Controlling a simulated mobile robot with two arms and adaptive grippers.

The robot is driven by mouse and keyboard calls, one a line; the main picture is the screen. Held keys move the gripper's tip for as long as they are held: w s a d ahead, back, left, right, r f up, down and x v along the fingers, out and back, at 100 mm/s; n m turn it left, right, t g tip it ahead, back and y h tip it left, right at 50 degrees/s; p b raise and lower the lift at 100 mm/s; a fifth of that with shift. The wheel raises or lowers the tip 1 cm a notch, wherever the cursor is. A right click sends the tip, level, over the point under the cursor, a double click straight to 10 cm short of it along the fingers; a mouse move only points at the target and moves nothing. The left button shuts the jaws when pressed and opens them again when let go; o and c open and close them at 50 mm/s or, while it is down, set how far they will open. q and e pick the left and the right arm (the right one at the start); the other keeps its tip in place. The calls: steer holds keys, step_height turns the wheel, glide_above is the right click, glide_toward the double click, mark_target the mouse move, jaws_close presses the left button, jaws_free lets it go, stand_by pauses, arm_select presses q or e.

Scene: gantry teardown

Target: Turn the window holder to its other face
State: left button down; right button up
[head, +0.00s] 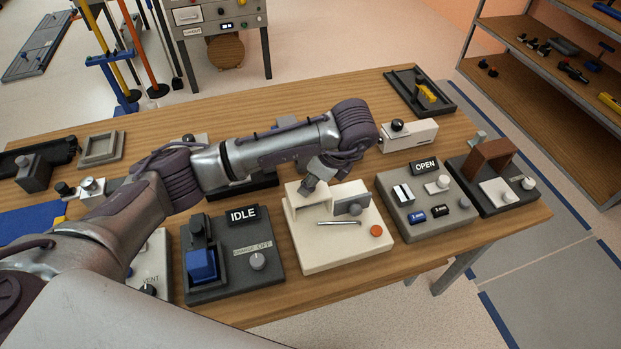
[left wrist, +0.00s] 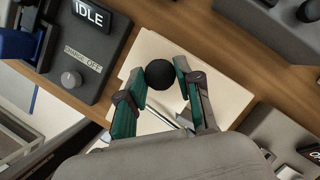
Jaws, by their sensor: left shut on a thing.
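My left gripper (head: 311,186) reaches down over a cream station (head: 345,250) in the middle of the bench. In the left wrist view the fingers of this gripper (left wrist: 166,76) are shut on a round black knob (left wrist: 159,74) above the cream station (left wrist: 222,92). The knob is hidden by the gripper in the head view. The station has a grey block (head: 348,206), a metal bar handle (head: 338,223) and an orange button (head: 376,231). I cannot tell which part is the window holder; no face of it shows clearly. My right gripper is not in view.
A dark IDLE station (head: 230,283) stands close on the left. A grey OPEN station (head: 428,217) stands close on the right, with a dark station (head: 488,200) beyond it. A white block with a black knob (head: 412,137) is behind. Bare wood shows at the back.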

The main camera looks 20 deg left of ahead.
arm_select(q)
steer(key=c, duration=0.8)
jaws_free()
steer(key=shift+d+r, duration=0.15)
steer(key=shift+r, duration=0.15)
steer(key=v, duration=1.1)
steer(key=shift+d+r, duration=0.1)
steer(key=shift+r, duration=0.05)
